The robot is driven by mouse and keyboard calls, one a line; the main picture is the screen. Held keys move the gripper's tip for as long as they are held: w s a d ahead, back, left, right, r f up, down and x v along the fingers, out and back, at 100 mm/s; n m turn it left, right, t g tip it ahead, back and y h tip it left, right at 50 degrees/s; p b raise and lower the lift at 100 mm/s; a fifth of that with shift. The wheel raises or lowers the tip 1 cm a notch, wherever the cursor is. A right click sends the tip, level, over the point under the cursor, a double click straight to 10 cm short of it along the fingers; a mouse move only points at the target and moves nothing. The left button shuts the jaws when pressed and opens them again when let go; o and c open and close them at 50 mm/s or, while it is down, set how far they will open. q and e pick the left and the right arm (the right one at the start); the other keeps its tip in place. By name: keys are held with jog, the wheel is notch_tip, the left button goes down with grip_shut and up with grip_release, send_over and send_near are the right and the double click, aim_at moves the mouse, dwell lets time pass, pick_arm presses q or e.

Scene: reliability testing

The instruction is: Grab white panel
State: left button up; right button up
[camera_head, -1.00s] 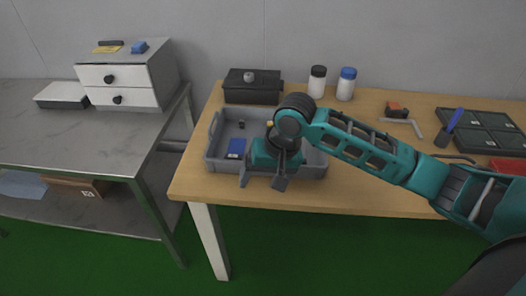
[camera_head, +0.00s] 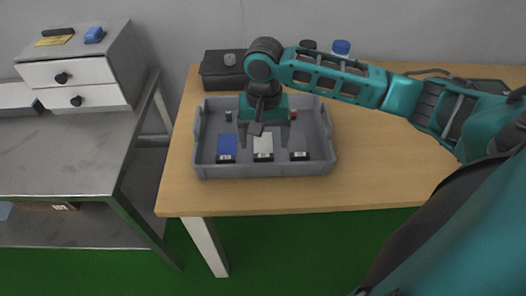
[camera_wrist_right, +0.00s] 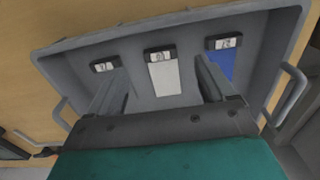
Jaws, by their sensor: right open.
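The white panel (camera_head: 263,145) lies in the grey tray (camera_head: 262,172), between a blue panel (camera_head: 227,145) and a dark-ended piece (camera_head: 300,155). In the right wrist view the white panel (camera_wrist_right: 165,78) shows near the middle, with a black labelled end. My right gripper (camera_head: 272,127) is open and empty, pointing down over the tray behind the white panel. In the wrist view its fingers (camera_wrist_right: 160,72) stand apart on either side of the white panel, not visibly touching it. My left gripper is in neither view.
The tray walls surround the panels. A small drawer unit (camera_head: 85,72) stands on the grey table at left. The wooden tabletop (camera_head: 370,165) right of the tray is clear.

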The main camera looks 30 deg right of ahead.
aim_at(264, 157)
notch_tip(264, 157, down, 6)
jog(key=shift+r+b, duration=0.15)
jog(key=shift+b, duration=0.55)
jog(key=shift+c, duration=0.2)
jog(key=c, duration=1.1)
jog(key=shift+r, duration=0.1)
